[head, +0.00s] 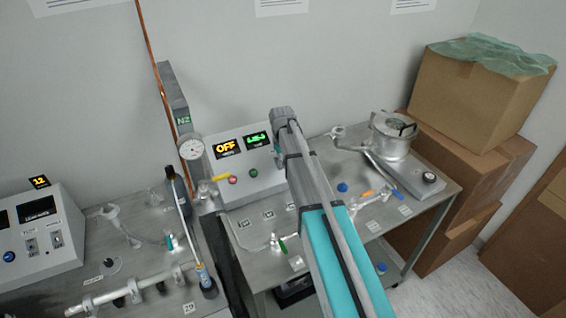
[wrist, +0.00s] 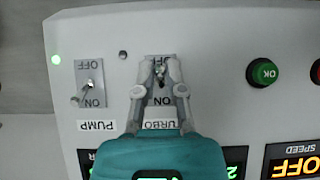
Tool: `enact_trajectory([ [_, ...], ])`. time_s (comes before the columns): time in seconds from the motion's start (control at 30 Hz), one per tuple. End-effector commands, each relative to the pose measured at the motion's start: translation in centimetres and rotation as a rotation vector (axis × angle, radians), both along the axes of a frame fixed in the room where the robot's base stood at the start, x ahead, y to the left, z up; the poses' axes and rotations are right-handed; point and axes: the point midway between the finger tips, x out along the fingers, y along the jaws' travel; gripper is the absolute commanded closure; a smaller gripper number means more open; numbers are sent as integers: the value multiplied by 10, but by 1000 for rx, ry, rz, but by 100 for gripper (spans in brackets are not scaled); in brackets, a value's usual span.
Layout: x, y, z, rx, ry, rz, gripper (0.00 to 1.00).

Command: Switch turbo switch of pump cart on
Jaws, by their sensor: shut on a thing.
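The pump cart's control box (head: 262,165) stands on the grey cart, with an orange "OFF" display (head: 226,148) and a green display (head: 257,140). My arm reaches over its right part and hides the switches in the head view. In the wrist view, which shows the panel upside down, my gripper (wrist: 160,75) is shut on the small metal lever of the turbo switch (wrist: 160,68). The plate reads OFF at the picture's top and ON at its bottom; the fingers partly cover the lever, so its position is unclear. The pump switch (wrist: 90,84) sits to the left.
A green OK button (wrist: 266,72) and a lit green lamp (wrist: 56,60) are on the same panel. A gauge (head: 191,149) and N2 column stand left of the box. A metal chamber (head: 391,140) and loose fittings lie on the cart; cardboard boxes (head: 470,95) stand right.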

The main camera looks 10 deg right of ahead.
Motion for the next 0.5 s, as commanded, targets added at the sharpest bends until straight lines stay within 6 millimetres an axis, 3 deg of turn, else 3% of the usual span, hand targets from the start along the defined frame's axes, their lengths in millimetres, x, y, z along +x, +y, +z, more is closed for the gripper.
enact_trajectory([
  [0.5,10,1,4,-81,293,-1,100],
])
